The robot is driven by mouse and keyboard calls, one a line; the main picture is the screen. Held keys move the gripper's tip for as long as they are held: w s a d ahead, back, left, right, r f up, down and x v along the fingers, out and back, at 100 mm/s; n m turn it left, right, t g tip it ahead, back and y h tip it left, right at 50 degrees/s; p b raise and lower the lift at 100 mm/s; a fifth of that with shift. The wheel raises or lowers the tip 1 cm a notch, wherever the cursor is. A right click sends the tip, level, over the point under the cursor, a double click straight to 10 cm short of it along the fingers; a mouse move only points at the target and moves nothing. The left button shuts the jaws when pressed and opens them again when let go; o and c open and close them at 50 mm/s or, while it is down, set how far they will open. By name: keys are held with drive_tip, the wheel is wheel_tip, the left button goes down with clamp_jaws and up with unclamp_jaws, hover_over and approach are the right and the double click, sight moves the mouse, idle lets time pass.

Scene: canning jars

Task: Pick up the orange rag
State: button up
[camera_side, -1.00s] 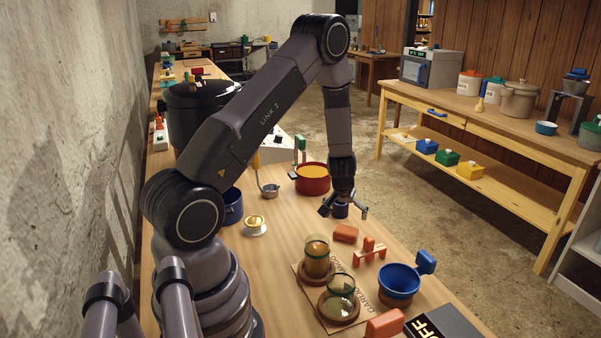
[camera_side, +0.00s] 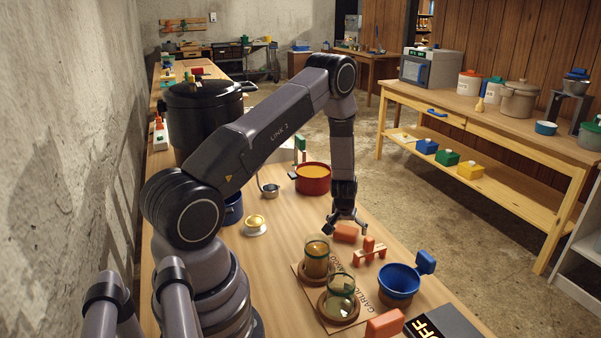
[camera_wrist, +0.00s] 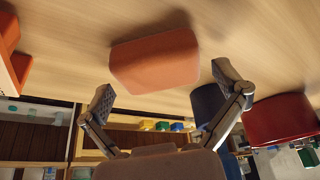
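The orange rag (camera_side: 346,233) looks like a small folded block lying on the wooden table, right of the jars. In the wrist view the rag (camera_wrist: 155,60) lies ahead of my fingers, a little above the space between them. My gripper (camera_side: 346,226) is just above and around the rag in the side view. In the wrist view my gripper (camera_wrist: 165,84) has its two fingers spread wide with nothing between the pads. I cannot tell whether a finger touches the rag.
Two jars, one (camera_side: 317,258) brown and one (camera_side: 340,290) greenish, stand on a labelled board to the left and front. A red pot (camera_side: 312,179) stands behind.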

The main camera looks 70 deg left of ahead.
drive_tip(key=c, duration=0.8)
drive_tip(key=shift+r, duration=0.1)
drive_tip(key=shift+r, duration=0.2)
wheel_tip(320, 180, up, 2)
drive_tip(key=shift+r, duration=0.2)
drive_tip(key=s+d+r, duration=0.2)
drive_tip(key=s+r, duration=0.1)
drive_tip(key=s, duration=0.1)
drive_tip(key=s+d+r, duration=0.2)
drive_tip(key=s+r, duration=0.1)
drive_tip(key=s, duration=0.1)
drive_tip(key=s+d+r, duration=0.2)
drive_tip(key=s+r, duration=0.2)
drive_tip(key=shift+s+d, duration=0.25)
